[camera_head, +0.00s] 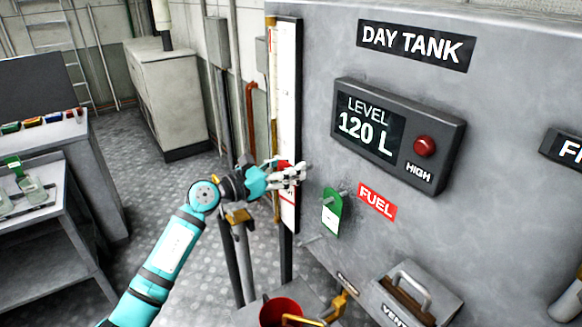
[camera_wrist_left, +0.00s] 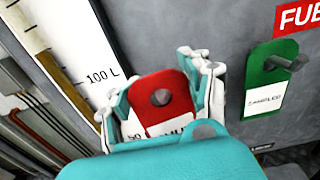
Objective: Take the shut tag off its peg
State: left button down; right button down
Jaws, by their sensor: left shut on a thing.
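A red tag (camera_wrist_left: 160,100) with a hole near its top and a white lower part sits between the fingers of my left gripper (camera_wrist_left: 172,95) in the left wrist view. The gripper is shut on it. In the head view the red tag (camera_head: 284,166) shows as a small red patch at my left gripper (camera_head: 298,172), left of the grey tank face. No peg shows through the tag's hole. The writing on the tag is mostly hidden. A green tag (camera_head: 331,214) hangs on a peg (camera_head: 344,194) to the right of the gripper. It also shows in the left wrist view (camera_wrist_left: 272,75). My right gripper is not in view.
A bare peg (camera_head: 314,241) sticks out below the green tag. A white level gauge board (camera_head: 286,120) stands at the tank's left edge, close behind my gripper. A red bucket (camera_head: 283,312) and a vent box (camera_head: 408,295) are below. Open floor lies left.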

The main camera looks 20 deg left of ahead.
pick_arm(q)
jog(key=shift+v, duration=0.95)
jog(key=shift+a, duration=0.1)
jog(key=shift+r, duration=0.1)
jog(key=shift+v, duration=0.75)
jog(key=shift+s+a+r, duration=0.1)
jog(key=shift+s+a, duration=0.05)
jog(key=shift+s, duration=0.1)
